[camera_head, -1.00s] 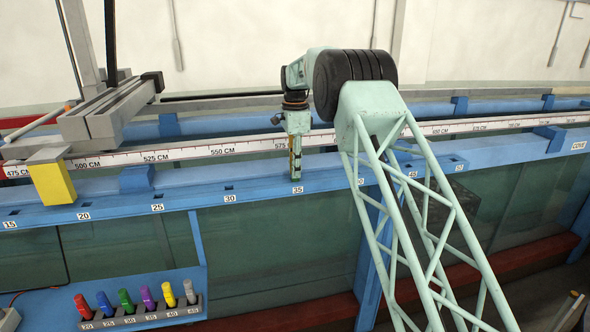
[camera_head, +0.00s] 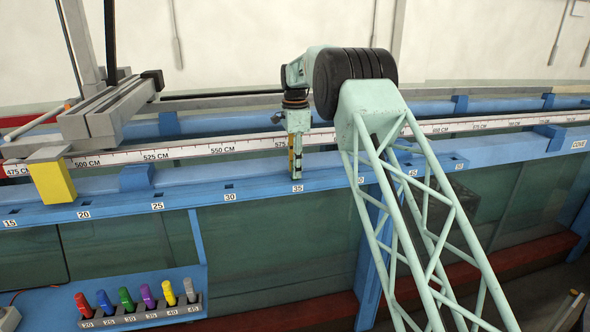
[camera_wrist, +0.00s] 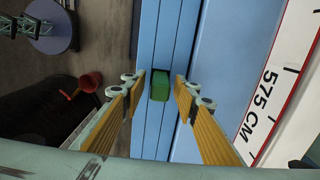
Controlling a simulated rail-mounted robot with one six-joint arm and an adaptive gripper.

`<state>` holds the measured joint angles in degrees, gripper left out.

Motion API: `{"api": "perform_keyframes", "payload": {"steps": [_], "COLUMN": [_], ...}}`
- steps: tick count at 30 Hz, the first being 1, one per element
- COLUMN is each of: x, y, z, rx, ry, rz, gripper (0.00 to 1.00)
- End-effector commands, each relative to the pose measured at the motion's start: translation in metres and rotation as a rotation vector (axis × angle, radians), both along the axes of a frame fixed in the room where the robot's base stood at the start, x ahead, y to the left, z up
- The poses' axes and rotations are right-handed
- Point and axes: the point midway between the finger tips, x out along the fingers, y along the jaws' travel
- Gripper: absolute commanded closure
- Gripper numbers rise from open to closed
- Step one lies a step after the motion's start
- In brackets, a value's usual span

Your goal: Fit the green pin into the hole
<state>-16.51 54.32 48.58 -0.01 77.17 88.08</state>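A green pin (camera_wrist: 160,84) shows end-on in the wrist view, over the blue rail (camera_wrist: 150,30) and between my fingertips, with a gap on each side. My gripper (camera_wrist: 159,88) is open around it, its yellow-padded fingers spread left and right. In the head view my gripper (camera_head: 295,168) points down at the blue rail, just above the label 35. I cannot make out the pin clearly there. The hole under the pin is hidden, and I cannot tell how deep the pin sits.
A rack (camera_head: 140,316) of coloured pins, one of them green (camera_head: 127,300), hangs at the lower left. Other labelled holes line the rail. A measuring scale (camera_head: 230,148) runs behind it. A carriage with a yellow block (camera_head: 52,183) stands at left.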

Motion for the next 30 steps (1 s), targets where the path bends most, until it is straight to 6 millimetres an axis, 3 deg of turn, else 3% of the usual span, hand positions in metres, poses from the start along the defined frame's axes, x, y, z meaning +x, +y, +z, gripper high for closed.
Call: {"api": "perform_keyframes", "payload": {"steps": [8,21,30], "x": [0.001,0.001,0.001], "y": [0.000,0.000,0.000], "z": [0.020,0.082,0.112], "rx": [0.001,0.001,0.001], "ry": [-0.002,-0.002,-0.002], "rz": [0.000,0.000,0.000], "gripper": [0.72,0.72,0.72]}}
